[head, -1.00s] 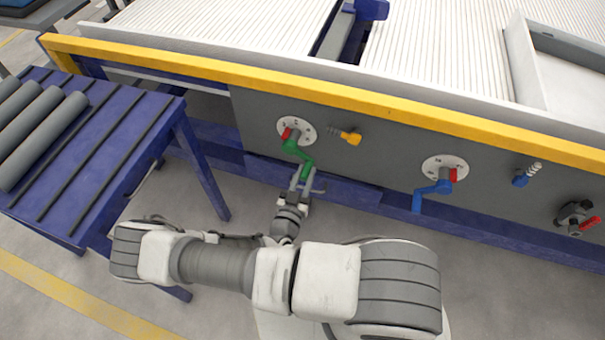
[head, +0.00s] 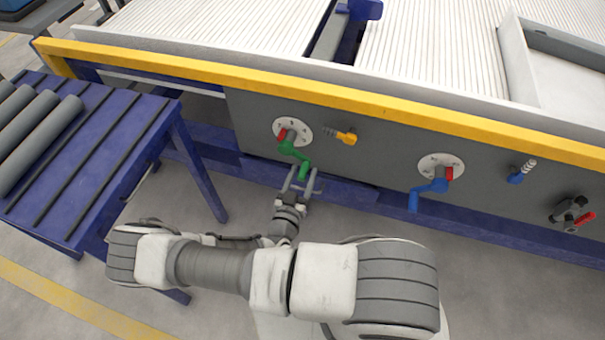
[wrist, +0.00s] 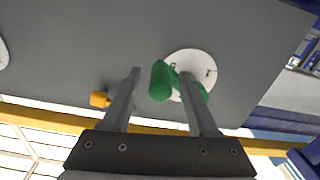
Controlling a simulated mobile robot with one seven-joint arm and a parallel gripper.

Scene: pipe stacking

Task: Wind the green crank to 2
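The green crank (head: 292,148) sits on a round white dial (head: 280,124) on the grey side panel. Its arm slants down to the right and its handle hangs at the lower end. A red pointer (head: 283,134) is at the upper left of its hub. The dial's marks are too small to read. My gripper (head: 303,178) is open just below the crank handle. In the wrist view the green handle (wrist: 160,82) shows between the two spread fingers of my gripper (wrist: 159,73), nearer the right one. I cannot tell whether either finger touches it.
A yellow knob (head: 347,138) sticks out right of the green crank. A blue crank (head: 430,190) with its own dial and a blue knob (head: 516,178) are further right. A blue rack (head: 110,150) with grey pipes (head: 40,145) stands left. A yellow rail (head: 300,89) runs above the panel.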

